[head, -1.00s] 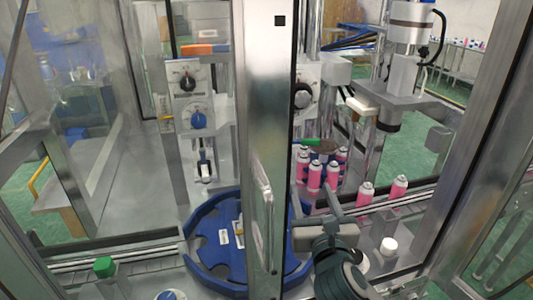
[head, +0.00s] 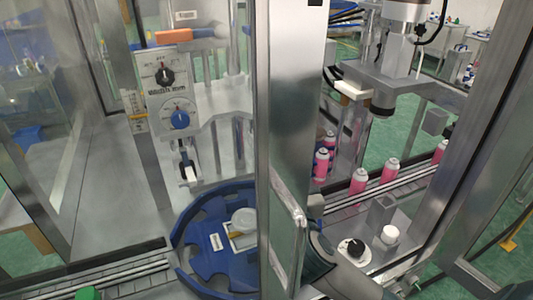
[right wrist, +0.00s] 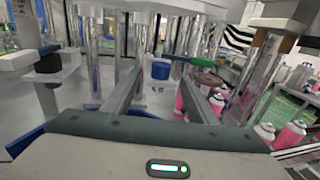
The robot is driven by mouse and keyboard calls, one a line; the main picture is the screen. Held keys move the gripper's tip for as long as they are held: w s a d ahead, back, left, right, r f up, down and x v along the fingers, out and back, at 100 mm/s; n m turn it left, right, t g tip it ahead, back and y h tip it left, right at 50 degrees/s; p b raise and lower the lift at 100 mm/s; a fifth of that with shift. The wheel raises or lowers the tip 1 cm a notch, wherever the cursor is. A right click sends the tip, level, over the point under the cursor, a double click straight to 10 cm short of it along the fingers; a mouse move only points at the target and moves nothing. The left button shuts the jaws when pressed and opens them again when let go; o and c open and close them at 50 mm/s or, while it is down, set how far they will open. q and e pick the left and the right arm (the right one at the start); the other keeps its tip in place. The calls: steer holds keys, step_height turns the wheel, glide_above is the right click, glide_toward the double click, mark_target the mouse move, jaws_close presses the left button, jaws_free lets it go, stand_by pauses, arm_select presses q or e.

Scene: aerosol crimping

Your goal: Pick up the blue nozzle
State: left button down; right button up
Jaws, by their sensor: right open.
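A small blue cylinder (right wrist: 161,70), which looks like the blue nozzle, shows in the right wrist view, ahead of and roughly between the fingertips of my right gripper (right wrist: 163,80). The gripper is open and empty, with its two grey fingers apart. A gap seems to remain between the fingertips and the blue piece. In the head view the shiny door post hides most of my right gripper and the blue nozzle; only part of my right arm (head: 335,275) shows at its right. My left gripper is in neither view.
Pink cans (head: 358,180) stand along the rail and right of my fingers. The blue round fixture (head: 188,240) is left of the metal door post (head: 290,120). A white cap (head: 390,235) sits to the right.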

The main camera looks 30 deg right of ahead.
steer(key=shift+p+x, duration=0.4)
steer(key=shift+x, duration=0.75)
steer(key=p+x, duration=0.2)
steer(key=x, duration=0.2)
steer(key=shift+w+d, duration=0.1)
steer(key=shift+d, duration=0.15)
steer(key=shift+w+f, duration=0.15)
steer(key=shift+w, duration=0.35)
